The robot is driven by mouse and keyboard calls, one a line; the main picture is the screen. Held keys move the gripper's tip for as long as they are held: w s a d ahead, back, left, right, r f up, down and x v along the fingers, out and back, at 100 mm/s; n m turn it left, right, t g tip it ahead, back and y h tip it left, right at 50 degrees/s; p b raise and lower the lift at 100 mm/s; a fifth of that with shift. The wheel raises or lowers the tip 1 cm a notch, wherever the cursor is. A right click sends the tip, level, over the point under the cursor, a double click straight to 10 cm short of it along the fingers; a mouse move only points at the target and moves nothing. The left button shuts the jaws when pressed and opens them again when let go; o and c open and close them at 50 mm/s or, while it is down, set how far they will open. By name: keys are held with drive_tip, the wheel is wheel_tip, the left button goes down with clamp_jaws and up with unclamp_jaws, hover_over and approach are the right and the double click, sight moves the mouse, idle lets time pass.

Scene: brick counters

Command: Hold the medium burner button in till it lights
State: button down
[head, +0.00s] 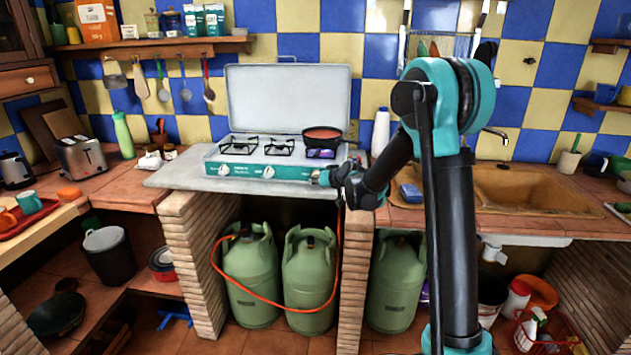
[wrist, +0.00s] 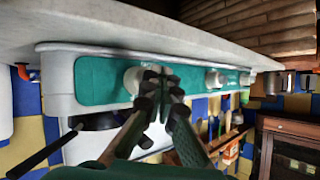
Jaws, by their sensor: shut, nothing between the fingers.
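The camping stove (head: 290,185) has a teal front panel with white knobs and a raised lid. The left knob (head: 223,170) and middle knob (head: 268,172) are plain in the head view. Which knob serves the medium burner is not readable.
A pan (head: 322,133) sits on the right burner, with a blue-violet patch below it that I cannot identify as flame. Green gas bottles (head: 310,268) stand under the counter. A sink (head: 530,190) is to the right. Space before the panel's left part is clear.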

drive_tip(key=shift+s, duration=0.8)
drive_tip(key=s, duration=0.5)
drive_tip(key=shift+a, duration=0.1)
drive_tip(key=s+d+f+m+g+h, duration=0.1)
drive_tip(key=s+d+f+g+h, duration=0.1)
drive_tip(key=s+d, duration=0.7)
drive_tip(key=s+d+f+m+g+h, duration=0.2)
drive_tip(key=s+d+f, duration=0.2)
drive_tip(key=s+d, duration=0.6)
drive_tip(key=s+d+f+m+g+h, duration=0.1)
drive_tip(key=s+d+f+h, duration=0.2)
drive_tip(key=s+d, duration=0.6)
drive_tip(key=s, duration=0.8)
drive_tip(key=shift+d+f+g, duration=0.25)
drive_tip(key=shift+f+g, duration=0.05)
drive_tip(key=shift+g, duration=0.1)
